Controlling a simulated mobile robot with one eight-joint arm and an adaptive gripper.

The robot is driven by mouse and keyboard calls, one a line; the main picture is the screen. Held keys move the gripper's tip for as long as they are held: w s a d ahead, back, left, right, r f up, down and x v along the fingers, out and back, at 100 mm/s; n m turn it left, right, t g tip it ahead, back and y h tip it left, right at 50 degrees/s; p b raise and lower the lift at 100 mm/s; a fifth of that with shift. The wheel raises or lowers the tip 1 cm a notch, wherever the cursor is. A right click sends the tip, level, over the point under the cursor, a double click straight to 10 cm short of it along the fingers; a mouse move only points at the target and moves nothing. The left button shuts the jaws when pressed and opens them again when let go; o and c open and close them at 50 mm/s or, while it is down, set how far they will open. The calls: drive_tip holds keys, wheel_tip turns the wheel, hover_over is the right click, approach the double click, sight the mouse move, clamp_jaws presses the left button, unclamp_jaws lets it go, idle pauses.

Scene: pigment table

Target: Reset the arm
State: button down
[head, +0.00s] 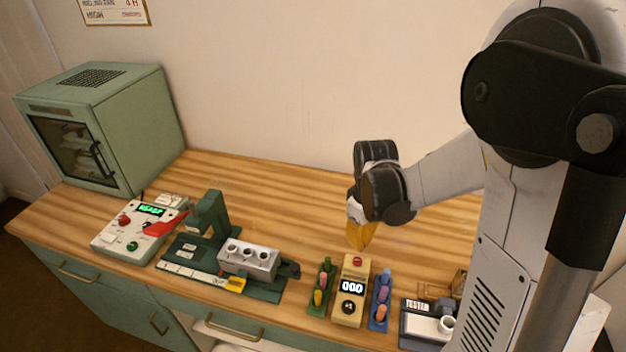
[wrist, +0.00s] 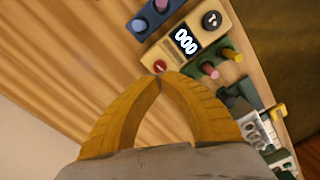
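My arm reaches in from the right over the wooden table. My gripper (head: 361,247) hangs above the table, pointing down, behind the beige counter box. In the wrist view its yellow fingers (wrist: 163,76) curve inward and their tips meet. Only bare table shows between the fingers, so the gripper is shut and empty. The beige counter box (head: 350,290) has a display reading 000, a red button and a black knob. It also shows just beyond the fingertips in the wrist view (wrist: 190,40).
A green peg holder (head: 320,289) and a blue peg holder (head: 380,302) flank the counter box. A tester (head: 426,322) stands at right. A green press fixture (head: 210,225), a control box (head: 135,230) and a green cabinet (head: 105,125) stand leftward. The table's back strip (head: 270,185) is clear.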

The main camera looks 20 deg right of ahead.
drive_tip(key=s+a+r+m+t+b, duration=0.5)
drive_tip(key=s+a+r+t, duration=0.2)
drive_tip(key=s+a+r, duration=0.2)
drive_tip(key=shift+r, duration=0.55)
idle(1.7)
